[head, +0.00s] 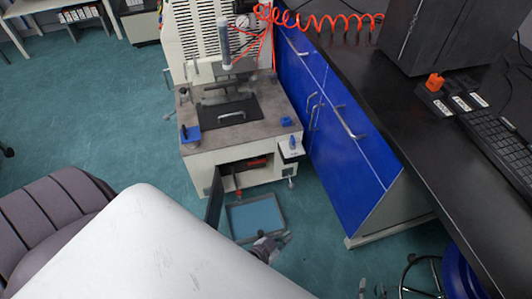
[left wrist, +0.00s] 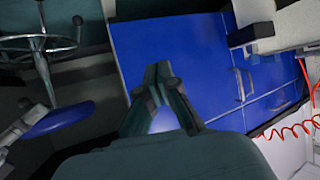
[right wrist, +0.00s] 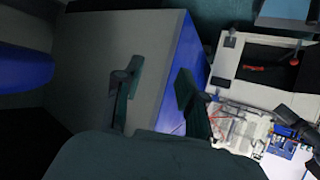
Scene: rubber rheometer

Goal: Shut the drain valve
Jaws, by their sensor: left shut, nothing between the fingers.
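The cream machine (head: 240,174) has an open compartment low in its front. A red part (head: 257,162) lies inside it; it also shows in the right wrist view (right wrist: 253,68). A small red knob (head: 239,194) is at the compartment's lower edge and shows in the right wrist view (right wrist: 294,62). I cannot tell which red part belongs to the drain valve, or its position. My left gripper (head: 284,237) is shut and empty, near the floor tray, apart from the red parts. My right gripper (right wrist: 154,80) is open and empty; it is partly visible at the head view's bottom edge (head: 372,291).
Blue cabinets (head: 345,150) under a black bench bound the right. A chair (head: 50,205) stands at left. Green floor is clear between.

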